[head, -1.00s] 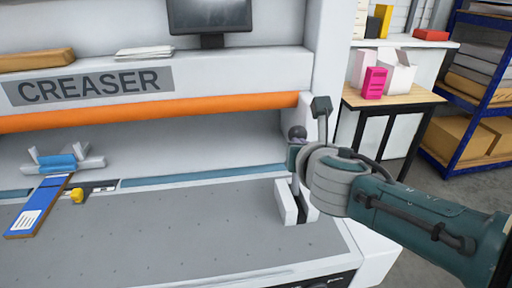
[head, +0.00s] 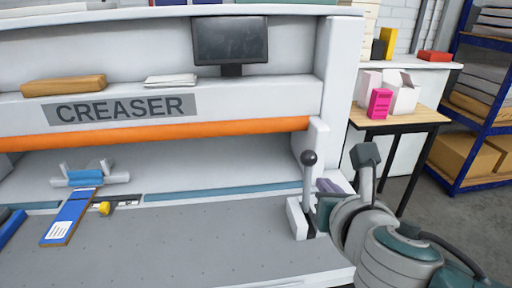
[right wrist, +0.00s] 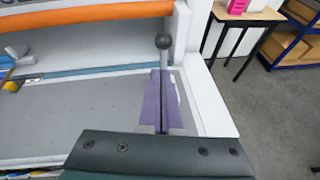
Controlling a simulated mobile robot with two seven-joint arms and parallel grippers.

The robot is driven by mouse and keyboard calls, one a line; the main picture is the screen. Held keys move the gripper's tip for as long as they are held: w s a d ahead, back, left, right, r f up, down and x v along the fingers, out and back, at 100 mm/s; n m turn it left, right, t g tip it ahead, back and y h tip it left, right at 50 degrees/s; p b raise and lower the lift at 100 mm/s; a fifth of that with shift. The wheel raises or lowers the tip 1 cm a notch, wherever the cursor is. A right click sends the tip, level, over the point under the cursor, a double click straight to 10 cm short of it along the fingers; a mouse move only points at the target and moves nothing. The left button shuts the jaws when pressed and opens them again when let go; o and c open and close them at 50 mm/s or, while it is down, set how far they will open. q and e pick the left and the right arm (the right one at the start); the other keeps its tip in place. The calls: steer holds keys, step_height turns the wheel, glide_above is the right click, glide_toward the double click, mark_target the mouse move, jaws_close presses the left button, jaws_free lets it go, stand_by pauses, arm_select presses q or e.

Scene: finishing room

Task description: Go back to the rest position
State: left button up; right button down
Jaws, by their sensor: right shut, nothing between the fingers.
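My right gripper (head: 333,187) is at the right front of the creaser, beside the lever (head: 309,185) with its dark ball knob. Its purple fingers are mostly hidden behind my wrist in the head view. In the right wrist view my right gripper (right wrist: 162,100) has its two purple fingers together, with nothing between them. The lever's knob (right wrist: 163,41) shows just beyond the fingertips there; whether they touch cannot be told. My left gripper is in neither view.
The creaser's grey bed (head: 190,235) is mostly clear. A blue strip gauge (head: 70,217) and a yellow knob (head: 104,208) are at its left. A wooden table (head: 410,117) with a pink box (head: 379,102) and a blue shelf rack (head: 470,125) stand at the right.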

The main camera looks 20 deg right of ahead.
stand_by(0.4)
steer(key=s+a+m+g+y, duration=0.3)
steer(key=s+m+g, duration=0.1)
steer(key=s+m, duration=0.85)
steer(key=s+a+m+g+y, duration=0.2)
steer(key=s+a+m+g, duration=0.25)
steer(key=s+m, duration=0.85)
step_height(320, 180, up, 28)
steer(key=w+m+p, duration=0.2)
steer(key=m+p, duration=0.1)
steer(key=p, duration=2.4)
steer(key=shift+d+f, duration=0.15)
steer(key=shift+d, duration=0.05)
steer(key=shift+w+g, duration=0.1)
steer(key=shift+g, duration=0.15)
